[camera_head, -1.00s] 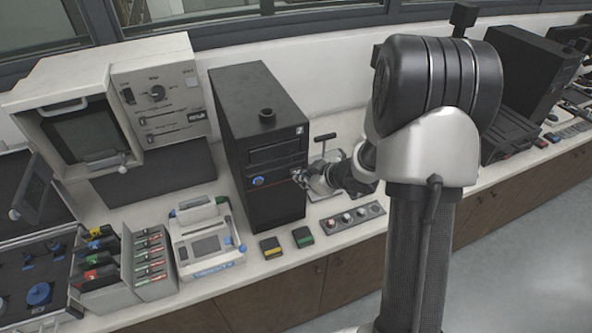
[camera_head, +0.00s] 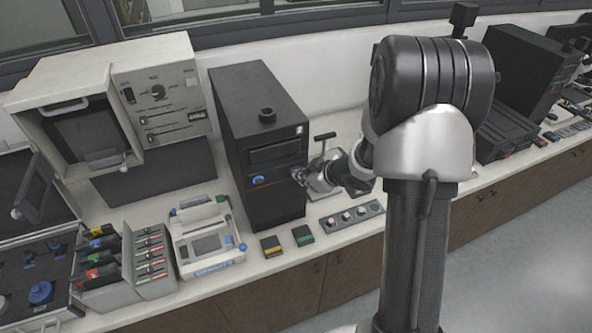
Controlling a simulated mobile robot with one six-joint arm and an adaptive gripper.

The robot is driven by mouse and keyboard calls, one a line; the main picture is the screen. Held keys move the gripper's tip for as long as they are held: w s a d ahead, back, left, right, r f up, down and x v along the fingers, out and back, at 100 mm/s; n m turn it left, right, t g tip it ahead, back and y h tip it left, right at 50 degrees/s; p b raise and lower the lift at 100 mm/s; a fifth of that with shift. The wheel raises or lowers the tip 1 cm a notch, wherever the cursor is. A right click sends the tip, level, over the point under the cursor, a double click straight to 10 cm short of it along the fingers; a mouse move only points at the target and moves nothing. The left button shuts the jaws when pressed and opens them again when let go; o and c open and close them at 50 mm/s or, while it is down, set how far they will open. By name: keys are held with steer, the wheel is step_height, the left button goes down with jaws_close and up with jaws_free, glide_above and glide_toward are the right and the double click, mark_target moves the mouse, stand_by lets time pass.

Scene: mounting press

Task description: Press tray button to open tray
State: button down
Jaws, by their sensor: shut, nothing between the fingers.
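A black tower unit (camera_head: 258,130) stands upright on the counter near the middle of the head view. Its front has a tray slot (camera_head: 274,152) in the upper part and a round blue button (camera_head: 258,180) below it at the left. My gripper (camera_head: 298,174) is shut and empty at the right side of that front face, to the right of the blue button. Its tips cover a small part of the face, so a control behind them is hidden. I cannot tell whether the tips touch the panel.
A lever press (camera_head: 324,152) stands just right of the tower, close behind my gripper. A strip of knobs (camera_head: 352,216) and two small boxes (camera_head: 271,246) lie in front. A white printer-like device (camera_head: 205,240) and a large cream machine (camera_head: 160,85) stand to the left.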

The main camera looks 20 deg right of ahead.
steer(key=shift+s, duration=0.85)
steer(key=s, duration=0.5)
steer(key=shift+b, duration=0.35)
steer(key=shift+w, duration=0.1)
stand_by(0.6)
